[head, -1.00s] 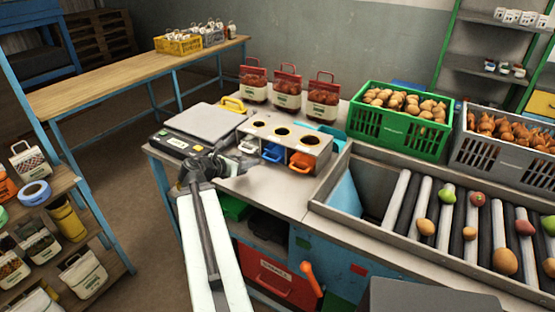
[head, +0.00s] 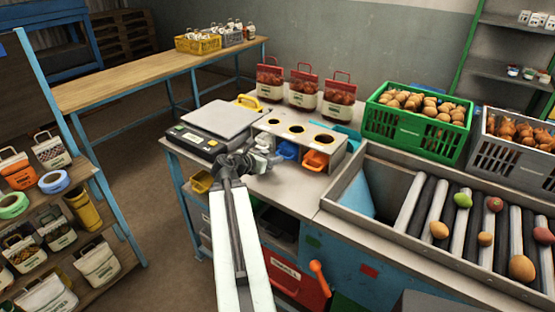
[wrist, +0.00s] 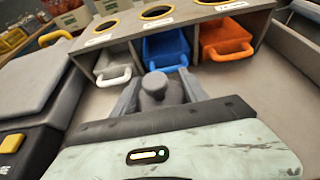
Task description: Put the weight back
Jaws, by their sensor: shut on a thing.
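A small grey weight (wrist: 153,86) with a round knob top sits between the fingers of my gripper (wrist: 158,95) in the wrist view. My gripper is shut on it, over the grey bench top, in front of the white and blue bins. In the head view my gripper (head: 266,160) is right of the scale (head: 215,120) and in front of the three-hole rack (head: 322,135); the weight cannot be made out there. The scale also shows at the left of the wrist view (wrist: 32,75). The weight's underside is hidden.
Under the rack are a white bin (wrist: 112,70), a blue bin (wrist: 165,50) and an orange bin (wrist: 226,38). Three red-topped bags (head: 303,90) stand behind. A green crate (head: 415,130) and roller conveyor (head: 465,220) are right. Bare bench lies right of my gripper.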

